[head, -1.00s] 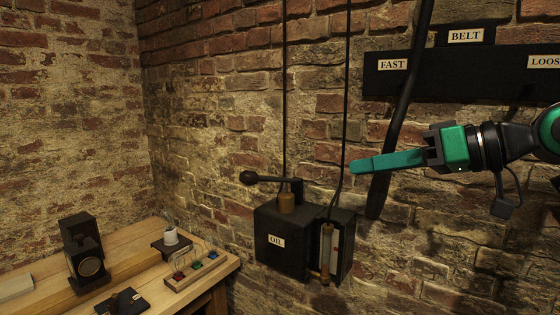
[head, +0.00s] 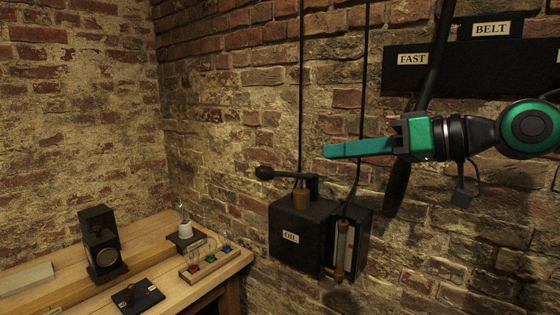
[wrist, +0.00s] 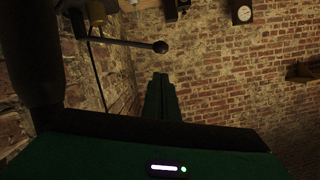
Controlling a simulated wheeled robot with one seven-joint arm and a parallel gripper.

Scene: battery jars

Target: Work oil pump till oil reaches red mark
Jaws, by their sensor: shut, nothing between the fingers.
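The black oil pump box (head: 298,240), labelled OIL, is fixed to the brick wall. Its dark lever (head: 288,176) lies roughly level on top, with a round knob (head: 264,173) at the left end. A brass plunger (head: 301,199) stands under the lever. A gauge tube (head: 341,248) is on the box's right side; the oil level and red mark are too small to tell. My gripper (head: 328,152) is shut and empty, pointing left, above and right of the lever in the picture. The wrist view shows the knob (wrist: 160,47) beyond the green fingers (wrist: 161,98), apart from them.
A wooden bench (head: 130,250) stands at lower left with a black lamp-like box (head: 101,243) and a rack of small coloured items (head: 208,262). Thin black pipes rise above the pump. A thick dark belt (head: 412,110) hangs behind my arm, below FAST and BELT signs.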

